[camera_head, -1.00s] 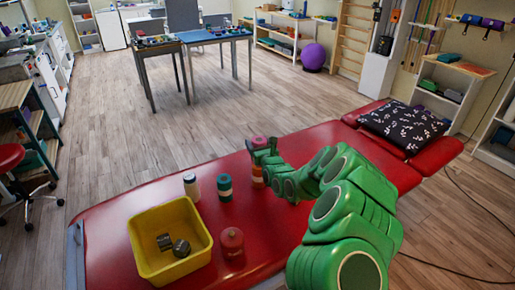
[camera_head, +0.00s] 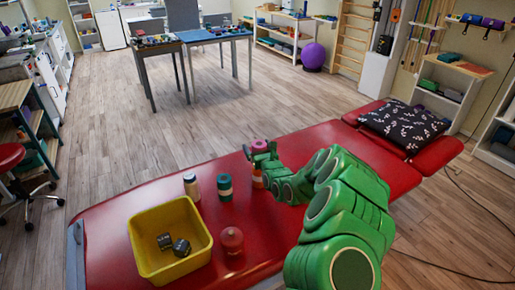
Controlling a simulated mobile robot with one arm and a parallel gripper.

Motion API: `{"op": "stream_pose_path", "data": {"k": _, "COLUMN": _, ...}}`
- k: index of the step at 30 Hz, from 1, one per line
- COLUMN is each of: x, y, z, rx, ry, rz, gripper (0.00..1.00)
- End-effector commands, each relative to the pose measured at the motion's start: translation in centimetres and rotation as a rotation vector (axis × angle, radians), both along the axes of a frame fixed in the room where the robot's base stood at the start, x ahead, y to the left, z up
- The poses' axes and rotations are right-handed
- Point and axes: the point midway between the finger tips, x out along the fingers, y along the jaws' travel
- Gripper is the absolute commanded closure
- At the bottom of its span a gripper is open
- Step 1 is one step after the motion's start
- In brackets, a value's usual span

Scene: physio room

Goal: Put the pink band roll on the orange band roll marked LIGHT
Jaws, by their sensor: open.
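A yellow bin (camera_head: 143,262) holds dark metal pieces. A patterned pillow (camera_head: 405,128) lies at the far right end.

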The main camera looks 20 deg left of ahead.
Motion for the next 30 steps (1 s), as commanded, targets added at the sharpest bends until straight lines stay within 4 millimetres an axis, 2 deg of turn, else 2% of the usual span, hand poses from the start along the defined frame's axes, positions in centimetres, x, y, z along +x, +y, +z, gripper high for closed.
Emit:
{"op": "stream_pose_path", "data": {"k": 5, "x": 0.0, "y": -0.1, "z": 0.3, "rx": 0.000, "ry": 0.000, "rz": -0.001, "gripper": 0.07}}
{"op": "stream_pose_path", "data": {"k": 10, "x": -1.0, "y": -1.0, "z": 0.2, "rx": 0.001, "ry": 0.002, "rz": -0.003, "gripper": 0.07}}
{"op": "stream_pose_path", "data": {"k": 30, "x": -7.7, "y": -5.6, "z": 0.2, "rx": 0.003, "ry": 0.003, "rz": -0.001, "gripper": 0.07}}
